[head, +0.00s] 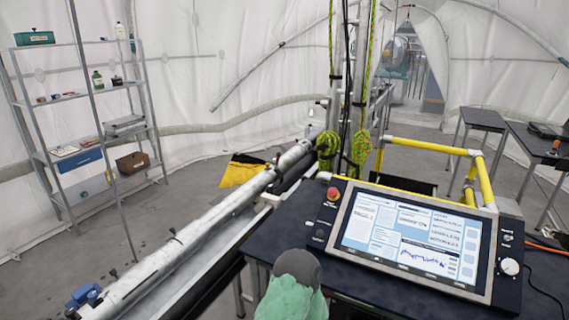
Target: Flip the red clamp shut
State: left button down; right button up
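I cannot make out a red clamp in the head view. A long grey tube (205,224) runs from the lower left up toward the mast in the middle. A blue clamp-like fitting (83,297) sits at the tube's near end. Small dark fittings sit along the tube, too small to tell apart. The only clear red part near me is a round button (333,194) on the console's left corner. Neither of my gripper's fingers shows in this view.
A console with a lit screen (410,235) stands in front on the right, with yellow rails (485,180) behind it. A mast with green ropes (361,146) rises in the middle. Shelves (75,96) stand at left, dark tables (483,119) at right. Grey floor (150,225) is open at left.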

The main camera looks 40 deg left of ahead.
aim_at(279, 154)
jog(key=i+j, duration=0.1)
jog(key=j, duration=1.3)
jog(key=i+j, duration=0.15)
jog(key=j, duration=0.55)
